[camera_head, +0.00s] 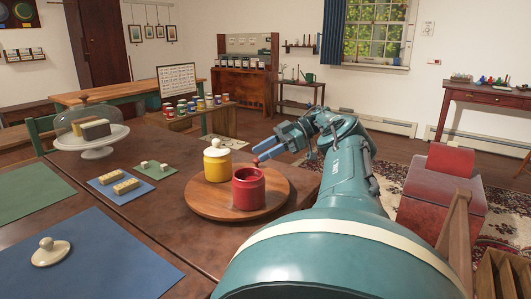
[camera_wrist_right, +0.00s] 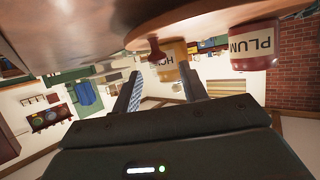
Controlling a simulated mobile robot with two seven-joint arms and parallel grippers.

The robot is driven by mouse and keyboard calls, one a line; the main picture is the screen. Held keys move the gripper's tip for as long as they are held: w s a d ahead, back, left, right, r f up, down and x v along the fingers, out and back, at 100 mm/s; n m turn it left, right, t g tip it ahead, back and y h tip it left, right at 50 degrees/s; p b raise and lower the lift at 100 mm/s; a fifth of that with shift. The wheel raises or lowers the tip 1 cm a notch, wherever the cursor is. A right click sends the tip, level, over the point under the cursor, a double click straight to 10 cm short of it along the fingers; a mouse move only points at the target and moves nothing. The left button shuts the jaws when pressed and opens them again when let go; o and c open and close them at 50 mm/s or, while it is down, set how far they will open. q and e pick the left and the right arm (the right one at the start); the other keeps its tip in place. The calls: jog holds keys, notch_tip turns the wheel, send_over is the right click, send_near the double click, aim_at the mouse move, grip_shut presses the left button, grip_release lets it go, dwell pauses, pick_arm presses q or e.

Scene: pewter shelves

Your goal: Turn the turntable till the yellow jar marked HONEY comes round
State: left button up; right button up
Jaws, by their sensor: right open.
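The round wooden turntable (camera_head: 200,202) stands on the brown table. A yellow jar (camera_head: 217,168) with a white knobbed lid stands on it, beside a red jar (camera_head: 248,190). In the right wrist view, which is upside down, the yellow jar (camera_wrist_right: 175,52) shows the letters HO, partly hidden, and the red jar (camera_wrist_right: 254,46) reads PLUM. A small red knob (camera_wrist_right: 155,48) at the turntable's edge shows beyond and between my right fingers. My right gripper (camera_head: 264,150) is open and empty at the turntable's far right side, close to the knob. My left gripper is out of view.
A blue mat (camera_head: 105,265) with a white lid (camera_head: 50,251) lies front left. Small mats with yellow and white blocks lie left of the turntable. A glass-domed cake stand (camera_head: 92,146) is further back. A red chair (camera_head: 442,190) stands right, beyond my arm.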

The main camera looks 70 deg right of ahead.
pick_arm(q)
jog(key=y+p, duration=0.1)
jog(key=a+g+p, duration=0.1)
jog(key=p, duration=0.1)
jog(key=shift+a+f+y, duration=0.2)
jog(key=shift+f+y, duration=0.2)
pick_arm(e)
notch_tip(320, 180, up, 9)
jog(key=shift+c, duration=0.5)
